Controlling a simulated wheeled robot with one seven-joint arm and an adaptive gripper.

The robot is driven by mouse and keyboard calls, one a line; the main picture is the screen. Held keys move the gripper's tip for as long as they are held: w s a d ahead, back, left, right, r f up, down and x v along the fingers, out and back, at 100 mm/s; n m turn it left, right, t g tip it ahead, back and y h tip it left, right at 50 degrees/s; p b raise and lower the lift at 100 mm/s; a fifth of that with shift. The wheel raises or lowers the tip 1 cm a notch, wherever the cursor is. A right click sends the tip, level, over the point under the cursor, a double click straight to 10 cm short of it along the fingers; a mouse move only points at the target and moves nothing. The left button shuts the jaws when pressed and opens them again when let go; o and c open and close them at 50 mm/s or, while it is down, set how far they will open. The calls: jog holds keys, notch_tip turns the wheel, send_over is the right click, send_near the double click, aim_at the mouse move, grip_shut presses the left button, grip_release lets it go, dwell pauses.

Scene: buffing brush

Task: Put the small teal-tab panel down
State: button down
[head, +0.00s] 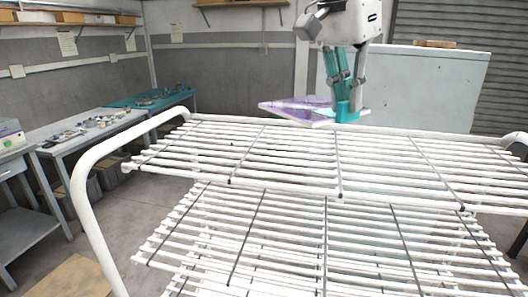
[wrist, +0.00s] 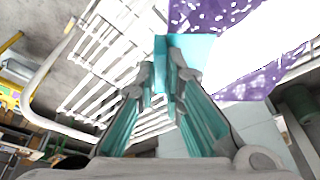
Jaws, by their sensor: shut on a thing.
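The small panel (head: 294,108) is a flat purple and white speckled piece with a teal tab (head: 347,112). My gripper (head: 345,95) points down and is shut on the teal tab. The panel extends to the left of the gripper in the head view, roughly level, and appears held above the far part of the white rack (head: 290,163). In the wrist view the panel (wrist: 238,85) fills the upper right, and the teal tab (wrist: 188,50) lies between the fingertips (wrist: 165,85). The gap between panel and rack is hard to judge.
The rack has two tiers of white bars; the lower tier (head: 300,240) looks empty, and the upper bars are bare. A white curved rail (head: 85,190) rises at the left. A pale cabinet (head: 430,85) stands behind. Benches with small parts (head: 90,125) line the left wall.

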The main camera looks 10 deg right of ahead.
jog(key=s+d+f+m+g+b, duration=0.1)
jog(key=s+d+f+m, duration=0.2)
jog(key=d, duration=0.4)
jog(key=s+d+f+m, duration=0.1)
jog(key=s+d+m, duration=0.1)
jog(key=s+d, duration=0.5)
jog(key=s+d+f+m+g+b, duration=0.15)
jog(key=s+d+f+m, duration=0.25)
jog(key=s+d, duration=0.6)
jog(key=shift+m, duration=0.3)
jog(key=w+a, duration=0.1)
jog(key=w, duration=0.3)
jog(key=w+a+f+p, duration=0.1)
jog(key=w, duration=0.4)
jog(key=w+a+f+p, duration=0.1)
jog(key=w+a, duration=0.1)
jog(key=w, duration=0.2)
jog(key=shift+w, duration=0.35)
jog(key=shift+f+p, duration=0.65)
jog(key=shift+f, duration=1.1)
jog(key=shift+f, duration=0.15)
jog(key=c, duration=1.7)
grip_release()
